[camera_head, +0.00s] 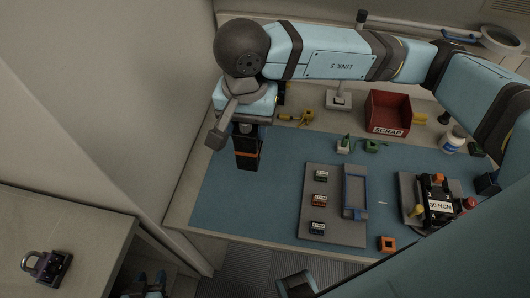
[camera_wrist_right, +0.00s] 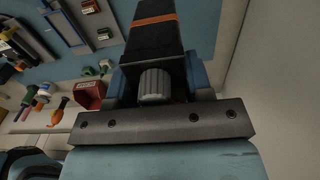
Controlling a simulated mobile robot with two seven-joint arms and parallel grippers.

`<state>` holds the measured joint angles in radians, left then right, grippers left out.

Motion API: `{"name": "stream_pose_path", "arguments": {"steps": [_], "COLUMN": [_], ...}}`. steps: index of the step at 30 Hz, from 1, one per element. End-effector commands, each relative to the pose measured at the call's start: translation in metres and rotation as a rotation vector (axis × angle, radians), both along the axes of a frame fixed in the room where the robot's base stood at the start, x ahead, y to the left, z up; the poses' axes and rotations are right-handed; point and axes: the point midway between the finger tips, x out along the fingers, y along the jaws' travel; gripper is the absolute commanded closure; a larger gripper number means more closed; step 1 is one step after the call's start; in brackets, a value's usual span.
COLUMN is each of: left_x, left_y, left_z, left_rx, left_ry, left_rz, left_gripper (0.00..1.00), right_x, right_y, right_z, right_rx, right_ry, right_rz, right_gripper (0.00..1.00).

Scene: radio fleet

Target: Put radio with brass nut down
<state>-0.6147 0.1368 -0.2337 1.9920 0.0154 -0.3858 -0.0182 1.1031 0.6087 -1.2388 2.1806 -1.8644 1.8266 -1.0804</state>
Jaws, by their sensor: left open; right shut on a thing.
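The radio (camera_head: 247,152) is a black block with an orange band. My right gripper (camera_head: 245,130) is shut on it, over the back left part of the blue mat (camera_head: 230,195). I cannot tell if the radio touches the mat. In the right wrist view the radio (camera_wrist_right: 152,35) sits between the blue fingers, with a ribbed grey knob (camera_wrist_right: 155,86) at its near end. No brass nut can be made out. My left gripper (camera_head: 150,284) is open and empty, low at the bottom edge, away from the mat.
A grey board (camera_head: 335,236) with small labelled blocks and a blue frame (camera_head: 355,195) lies right of the radio. A red scrap bin (camera_head: 388,112) and yellow tool (camera_head: 297,116) are behind. A 30 NCM device (camera_head: 440,207) stands right. The mat's front left is clear.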

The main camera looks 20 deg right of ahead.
Motion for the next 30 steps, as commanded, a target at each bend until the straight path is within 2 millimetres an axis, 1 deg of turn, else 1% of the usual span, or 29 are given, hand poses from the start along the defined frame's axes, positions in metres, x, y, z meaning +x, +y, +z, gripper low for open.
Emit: {"name": "stream_pose_path", "arguments": {"steps": [1,3,9,12,16,23,30], "left_x": [0.0,0.0,0.001,0.001,0.001,0.001,0.001], "left_y": [0.0,0.0,0.0,0.0,0.0,0.0,0.0], "left_z": [0.003,0.005,0.012,0.014,0.016,0.017,0.02], "left_rx": [0.001,0.003,0.004,0.003,0.004,0.003,0.002], "left_ry": [-0.001,-0.004,-0.01,-0.011,-0.012,-0.011,-0.011], "left_rz": [-0.001,-0.001,-0.003,-0.003,-0.004,-0.004,-0.004], "left_gripper": [0.57,0.57,0.57,0.57,0.57,0.57,0.57], "right_x": [-0.001,-0.001,-0.001,-0.001,-0.001,0.0,0.0], "right_y": [-0.001,-0.001,-0.001,-0.001,0.0,0.0,0.0], "right_z": [-0.013,-0.032,-0.085,-0.109,-0.129,-0.144,-0.178], "right_rx": [-0.002,-0.001,-0.001,-0.002,-0.001,0.0,0.0], "right_ry": [0.006,0.007,0.006,0.005,0.003,0.001,0.001], "right_rz": [-0.002,-0.003,-0.004,-0.004,-0.003,-0.003,-0.004], "right_gripper": [0.87,0.87,0.87,0.87,0.87,0.87,0.87]}}
